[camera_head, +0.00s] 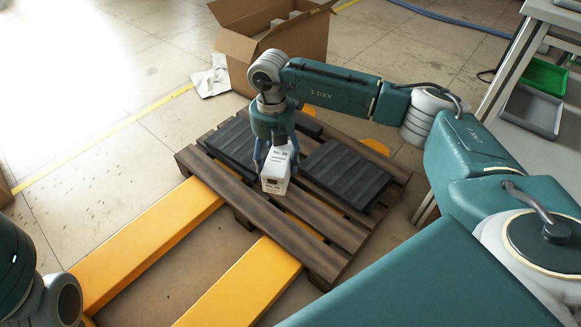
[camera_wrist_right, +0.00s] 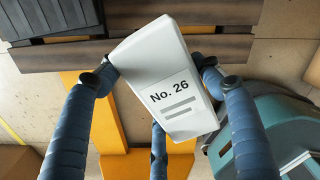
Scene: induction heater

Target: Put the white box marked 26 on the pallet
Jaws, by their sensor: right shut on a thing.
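The white box (camera_head: 276,171) is held in my right gripper (camera_head: 277,152) over the wooden pallet (camera_head: 325,262). In the right wrist view the box (camera_wrist_right: 150,62) shows a label reading "No. 26", and the blue fingers of my right gripper (camera_wrist_right: 158,85) are shut around it. The box is tilted in that view. In the head view it hangs over the pallet's near middle part, between two black slabs; I cannot tell whether it touches the slats. My left gripper is not in view.
Black ribbed slabs (camera_head: 345,174) lie on the pallet, with another (camera_head: 232,143) to the left. Yellow forks (camera_head: 150,236) reach under the pallet. An open cardboard box (camera_head: 283,35) stands behind it. A table with green and grey trays (camera_head: 532,109) stands at right.

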